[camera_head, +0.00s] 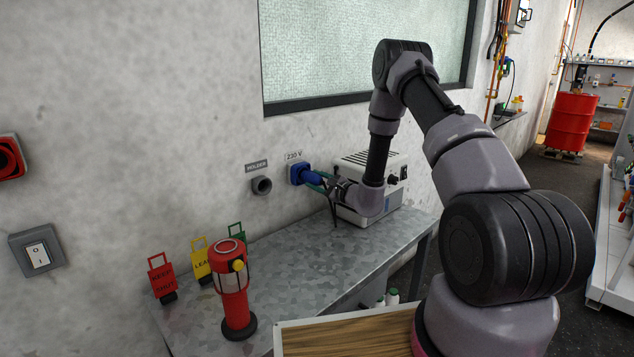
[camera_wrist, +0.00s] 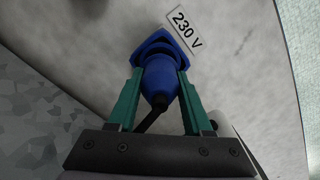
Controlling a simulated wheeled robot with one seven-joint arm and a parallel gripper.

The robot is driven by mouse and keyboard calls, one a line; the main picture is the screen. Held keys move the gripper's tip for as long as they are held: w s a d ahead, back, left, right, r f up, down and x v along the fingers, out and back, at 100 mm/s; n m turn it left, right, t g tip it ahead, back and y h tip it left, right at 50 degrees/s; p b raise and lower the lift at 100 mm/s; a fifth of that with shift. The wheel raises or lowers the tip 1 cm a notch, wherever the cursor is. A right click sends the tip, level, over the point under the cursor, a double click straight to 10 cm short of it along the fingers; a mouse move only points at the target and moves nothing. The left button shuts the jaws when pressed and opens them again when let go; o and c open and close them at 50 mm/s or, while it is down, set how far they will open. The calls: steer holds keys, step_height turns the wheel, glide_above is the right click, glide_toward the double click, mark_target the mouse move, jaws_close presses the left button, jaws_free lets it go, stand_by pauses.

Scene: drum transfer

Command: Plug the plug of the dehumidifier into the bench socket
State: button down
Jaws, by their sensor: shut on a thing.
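The blue bench socket (camera_head: 298,173) is on the wall under the 230 V label, and it also shows in the wrist view (camera_wrist: 150,43). My gripper (camera_head: 320,182) is at the socket, with its green fingers shut on the blue plug (camera_wrist: 160,80). The plug's front end meets the socket in the wrist view; how deep it sits I cannot tell. A dark cable (camera_wrist: 150,121) leaves the plug's rear. The white dehumidifier (camera_head: 352,210) stands on the bench behind my forearm, partly hidden by it.
A red lantern (camera_head: 234,290) and red, yellow and green tags (camera_head: 161,278) stand on the metal bench (camera_head: 290,253). A wall switch (camera_head: 37,253) is at the left. The bench middle is clear.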

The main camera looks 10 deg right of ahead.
steer(key=shift+x, duration=1.35)
steer(key=shift+c, duration=1.2)
jaws_free()
steer(key=v, duration=1)
steer(key=shift+s+d, duration=0.3)
